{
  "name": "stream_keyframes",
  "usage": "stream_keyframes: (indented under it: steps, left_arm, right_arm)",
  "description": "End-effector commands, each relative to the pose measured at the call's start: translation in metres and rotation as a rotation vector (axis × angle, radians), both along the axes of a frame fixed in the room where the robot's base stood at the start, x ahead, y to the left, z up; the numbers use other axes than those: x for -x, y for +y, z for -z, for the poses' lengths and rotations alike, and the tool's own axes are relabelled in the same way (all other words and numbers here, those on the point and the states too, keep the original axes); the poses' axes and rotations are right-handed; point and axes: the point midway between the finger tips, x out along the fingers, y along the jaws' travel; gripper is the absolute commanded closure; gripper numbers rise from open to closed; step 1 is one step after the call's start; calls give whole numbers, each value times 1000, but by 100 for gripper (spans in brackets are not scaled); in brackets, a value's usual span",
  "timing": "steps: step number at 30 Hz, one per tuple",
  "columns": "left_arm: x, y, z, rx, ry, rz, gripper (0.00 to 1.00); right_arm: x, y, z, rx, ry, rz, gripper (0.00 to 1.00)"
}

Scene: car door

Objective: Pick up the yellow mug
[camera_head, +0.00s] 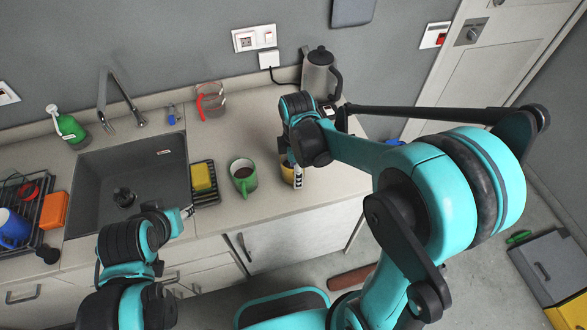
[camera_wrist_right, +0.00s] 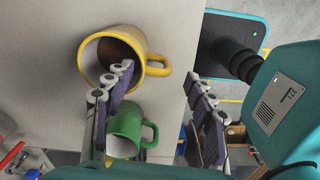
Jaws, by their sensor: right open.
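The yellow mug (camera_head: 287,174) stands on the counter in the head view, largely hidden by my right gripper (camera_head: 297,176). In the right wrist view the yellow mug (camera_wrist_right: 147,45) shows its open top with dark contents, and its handle points right. My right gripper (camera_wrist_right: 160,88) is open around the handle side. One finger overlaps the mug's opening and the other is out to the right of the handle; contact cannot be told. My left gripper (camera_head: 187,212) is low over the counter's front edge by the sink; its jaw opening is too small to tell.
A green mug (camera_head: 243,178) stands just left of the yellow mug. A rack with a yellow sponge (camera_head: 202,178), the sink (camera_head: 150,165), a glass jug (camera_head: 211,101) and a kettle (camera_head: 318,73) are around. Bare counter (camera_head: 340,180) lies right of the yellow mug.

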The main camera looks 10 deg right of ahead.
Motion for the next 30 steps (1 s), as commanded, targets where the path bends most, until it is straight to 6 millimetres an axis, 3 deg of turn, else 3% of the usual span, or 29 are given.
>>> stream_keyframes:
  steps: [12, 21, 23, 27, 28, 30]
  left_arm:
    - [0, 0, 20, 0, 0, 0, 59]
    - [0, 0, 20, 0, 0, 0, 59]
    - [0, 0, 20, 0, 0, 0, 59]
    - [0, 0, 20, 0, 0, 0, 59]
    - [0, 0, 20, 0, 0, 0, 59]
    - [0, 0, 20, 0, 0, 0, 59]
  right_arm:
    - [0, 0, 59, -1, -2, 3, 45]
    - [0, 0, 63, -1, -3, 3, 45]
    - [0, 0, 63, -1, -3, 3, 58]
    - [0, 0, 63, -1, -2, 3, 95]
    - [0, 0, 63, -1, -2, 3, 100]
    - [0, 0, 63, -1, -3, 3, 100]
